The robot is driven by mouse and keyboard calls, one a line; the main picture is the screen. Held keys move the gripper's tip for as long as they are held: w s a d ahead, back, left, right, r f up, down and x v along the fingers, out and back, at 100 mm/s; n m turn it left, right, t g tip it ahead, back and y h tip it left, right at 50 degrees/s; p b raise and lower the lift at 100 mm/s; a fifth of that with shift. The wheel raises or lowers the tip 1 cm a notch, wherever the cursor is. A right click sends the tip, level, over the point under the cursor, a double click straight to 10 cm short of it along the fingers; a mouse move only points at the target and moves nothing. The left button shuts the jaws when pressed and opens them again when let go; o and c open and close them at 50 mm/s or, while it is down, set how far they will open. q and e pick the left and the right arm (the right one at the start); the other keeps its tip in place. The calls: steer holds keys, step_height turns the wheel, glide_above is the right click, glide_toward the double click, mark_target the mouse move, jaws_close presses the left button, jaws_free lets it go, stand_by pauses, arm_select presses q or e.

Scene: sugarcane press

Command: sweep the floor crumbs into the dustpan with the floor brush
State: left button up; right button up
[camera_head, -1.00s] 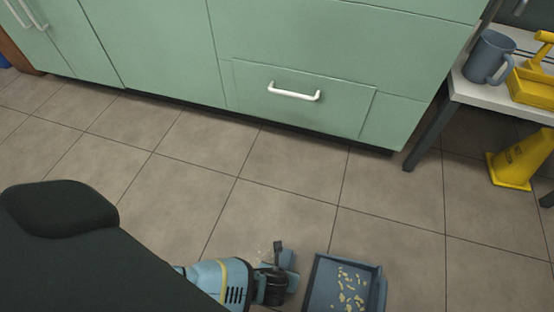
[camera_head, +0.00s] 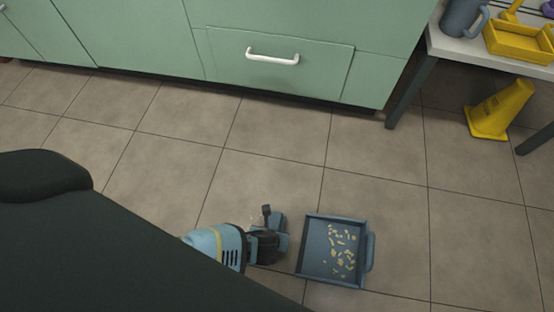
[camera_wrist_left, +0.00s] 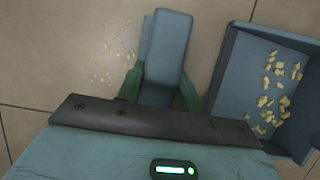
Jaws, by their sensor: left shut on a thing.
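The blue-grey dustpan (camera_head: 312,258) lies on the tiled floor, its handle toward the right. Several yellowish crumbs (camera_head: 341,250) lie inside it, and they also show in the left wrist view (camera_wrist_left: 277,92). My left gripper (camera_head: 268,244) is shut on the blue-grey floor brush (camera_head: 279,236), just left of the dustpan. In the left wrist view the brush (camera_wrist_left: 168,50) sits between the green fingers, apart from the pan (camera_wrist_left: 228,75). A few tiny crumbs (camera_wrist_left: 122,55) lie on the floor left of the brush. My right gripper is out of view.
Green cabinets (camera_head: 130,35) stand along the back. At the right, a table (camera_head: 460,45) holds a grey mug (camera_head: 462,17) and a yellow tray (camera_head: 520,42). The floor between cabinets and dustpan is clear.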

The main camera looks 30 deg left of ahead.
arm_select(q)
steer(key=shift+s+a+f, duration=0.15)
steer(key=shift+s+a, duration=0.1)
steer(key=shift+a, duration=0.5)
steer(key=shift+s+a+p, duration=0.15)
steer(key=shift+a+p, duration=0.2)
steer(key=shift+a, duration=0.2)
steer(key=shift+s+a+p, duration=0.15)
steer(key=shift+a+p, duration=0.2)
steer(key=shift+a, duration=0.4)
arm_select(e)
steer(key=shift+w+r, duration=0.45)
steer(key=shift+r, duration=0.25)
